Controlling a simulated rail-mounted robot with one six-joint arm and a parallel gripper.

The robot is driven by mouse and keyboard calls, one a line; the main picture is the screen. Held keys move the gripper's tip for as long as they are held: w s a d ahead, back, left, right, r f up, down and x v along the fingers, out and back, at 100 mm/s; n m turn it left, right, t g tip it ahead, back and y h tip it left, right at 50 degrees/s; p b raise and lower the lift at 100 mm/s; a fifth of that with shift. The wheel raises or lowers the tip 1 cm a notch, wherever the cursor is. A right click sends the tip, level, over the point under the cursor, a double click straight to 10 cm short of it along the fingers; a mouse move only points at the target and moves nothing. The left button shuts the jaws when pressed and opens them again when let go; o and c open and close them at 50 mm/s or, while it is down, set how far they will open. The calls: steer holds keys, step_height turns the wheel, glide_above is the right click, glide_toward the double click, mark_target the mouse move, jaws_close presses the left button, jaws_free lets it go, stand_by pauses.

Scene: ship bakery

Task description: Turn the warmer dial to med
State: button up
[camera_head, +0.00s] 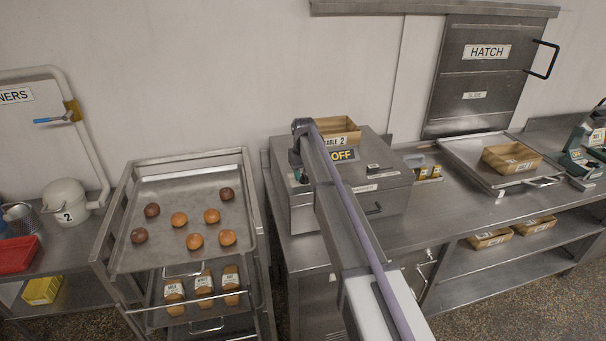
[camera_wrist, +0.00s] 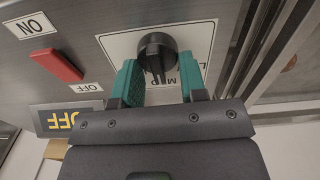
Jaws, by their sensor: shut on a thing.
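The warmer dial (camera_wrist: 157,50) is a round black knob on a white label plate (camera_wrist: 203,38) in the wrist view. The plate's lettering is upside down; "MED" shows partly just below the knob, and an "L" shows at the right. The dial's ridge seems to point down toward "MED", but its exact setting is hard to tell. My gripper (camera_wrist: 160,70) has its teal fingers on either side of the dial, shut on it. In the head view, my gripper (camera_head: 301,173) is at the left side of the steel warmer (camera_head: 385,188); the dial is hidden there.
A red switch (camera_wrist: 57,65) sits between ON and OFF labels, near a yellow-lettered OFF display (camera_wrist: 66,119). A cardboard tray (camera_head: 338,130) stands on the warmer. A rack (camera_head: 132,255) with buns is at the left. A steel tray (camera_head: 470,150) lies on the counter at the right.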

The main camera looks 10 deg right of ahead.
steer(key=shift+m, duration=0.3)
steer(key=shift+s, duration=0.1)
steer(key=o, duration=0.9)
step_height(320, 180, up, 11)
steer(key=p, duration=1)
steer(key=shift+f+p, duration=0.15)
steer(key=shift+p, duration=0.25)
